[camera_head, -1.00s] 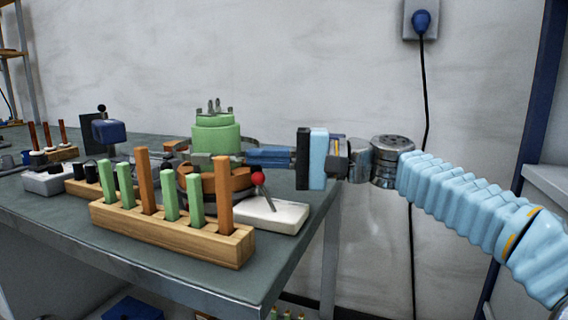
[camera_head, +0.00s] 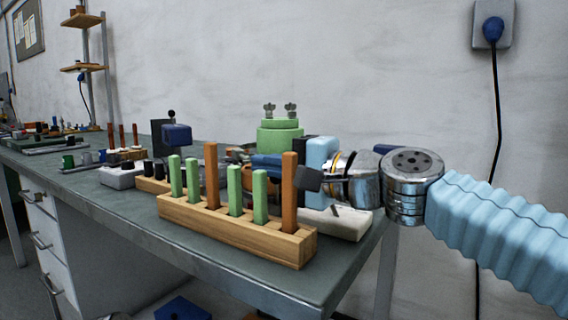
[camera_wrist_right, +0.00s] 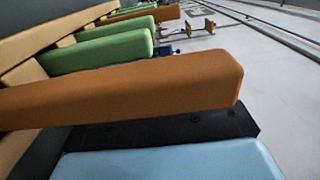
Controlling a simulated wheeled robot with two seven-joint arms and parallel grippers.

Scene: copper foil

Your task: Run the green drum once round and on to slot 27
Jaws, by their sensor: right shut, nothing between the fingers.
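The green drum (camera_head: 280,137) stands on the bench behind the wooden peg rack, with two small grey wing-like pieces on top. Its lower part is hidden by pegs and my right gripper. My right gripper (camera_head: 268,165) comes in from the right, in front of the drum's lower right side, its fingers partly behind the rack's pegs. It is shut and empty. In the right wrist view an orange peg (camera_wrist_right: 130,88) crosses close in front of the dark gripper part, with green pegs (camera_wrist_right: 100,48) beyond. Whether the gripper touches the drum cannot be told. No slot numbers are readable. My left gripper is out of view.
The wooden rack (camera_head: 235,230) with several green and orange pegs stands at the bench's front edge. A white block (camera_head: 345,222) lies behind its right end. A dark blue clamp-like piece (camera_head: 177,134) stands left of the drum. Bench space in front of the rack is narrow.

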